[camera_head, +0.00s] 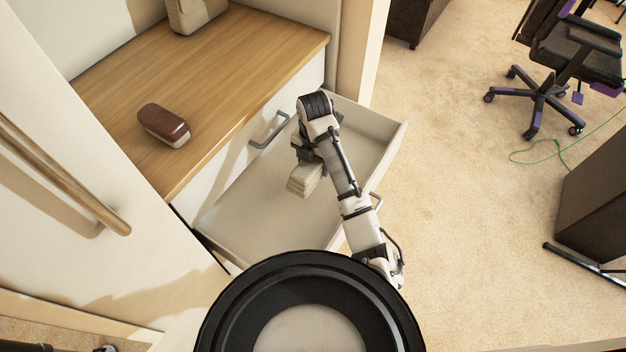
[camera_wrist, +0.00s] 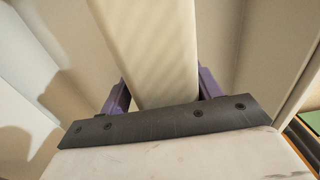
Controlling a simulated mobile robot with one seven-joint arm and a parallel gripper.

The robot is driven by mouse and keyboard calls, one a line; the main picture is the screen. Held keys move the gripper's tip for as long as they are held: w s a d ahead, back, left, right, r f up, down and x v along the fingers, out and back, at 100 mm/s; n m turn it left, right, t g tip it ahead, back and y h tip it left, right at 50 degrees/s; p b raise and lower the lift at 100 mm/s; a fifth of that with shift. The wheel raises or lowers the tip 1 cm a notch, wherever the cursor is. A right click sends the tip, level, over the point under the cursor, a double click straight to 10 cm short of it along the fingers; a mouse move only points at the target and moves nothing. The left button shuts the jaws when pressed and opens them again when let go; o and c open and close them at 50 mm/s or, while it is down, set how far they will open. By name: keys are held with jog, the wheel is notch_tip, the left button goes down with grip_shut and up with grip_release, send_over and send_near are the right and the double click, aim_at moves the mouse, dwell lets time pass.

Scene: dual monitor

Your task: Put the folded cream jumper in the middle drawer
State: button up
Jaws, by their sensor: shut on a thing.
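The folded cream jumper (camera_head: 304,182) hangs from my gripper (camera_head: 311,160), over the open drawer (camera_head: 252,217). In the wrist view the jumper (camera_wrist: 150,50) runs between the two purple fingers of my gripper (camera_wrist: 160,90), which is shut on it. The drawer is pulled out and looks empty, with pale walls and floor. My arm reaches in over its right side. I cannot tell whether the jumper touches the drawer floor.
A wooden top (camera_head: 225,60) above the drawers holds a brown and cream case (camera_head: 164,125) and a beige object (camera_head: 194,12). A closed drawer front with a handle (camera_head: 270,130) is behind the open drawer. An office chair (camera_head: 560,70) stands far right on open carpet.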

notch_tip(320, 180, down, 7)
jog(key=shift+f, duration=0.15)
dwell(0.4)
jog(key=o, duration=1.2)
jog(key=shift+f, duration=0.1)
notch_tip(320, 180, up, 12)
jog(key=shift+r+p, duration=0.15)
jog(key=shift+p, duration=0.35)
